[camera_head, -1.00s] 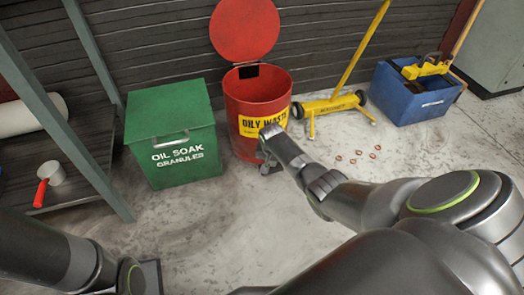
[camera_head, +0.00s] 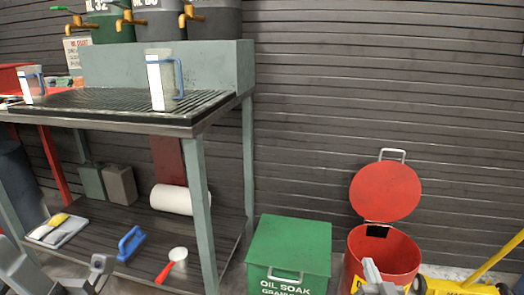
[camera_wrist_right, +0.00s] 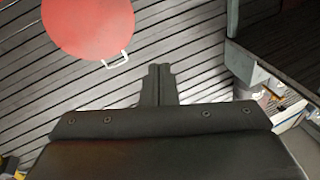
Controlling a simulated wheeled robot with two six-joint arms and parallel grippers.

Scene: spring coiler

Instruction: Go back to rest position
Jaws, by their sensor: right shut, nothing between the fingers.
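My right gripper (camera_head: 372,272) shows at the bottom edge of the head view, in front of the red oily waste bin (camera_head: 404,250). In the right wrist view its fingers (camera_wrist_right: 158,84) are together with nothing between them. The bin's round red lid (camera_head: 385,191) stands open; a red disc with a white handle, the lid (camera_wrist_right: 88,25), also shows in the wrist view. Part of my left gripper (camera_head: 100,268) shows at the lower left in front of the bench's lower shelf; its jaws are too cut off to judge.
A green oil soak box (camera_head: 290,243) stands between the bench and the bin. The bench (camera_head: 190,128) fills the left, with jugs on its grating. Its lower shelf holds a white roll (camera_head: 180,199), a blue brush (camera_head: 131,243) and a red-handled scoop (camera_head: 170,266). A yellow-handled tool (camera_head: 490,258) stands at right.

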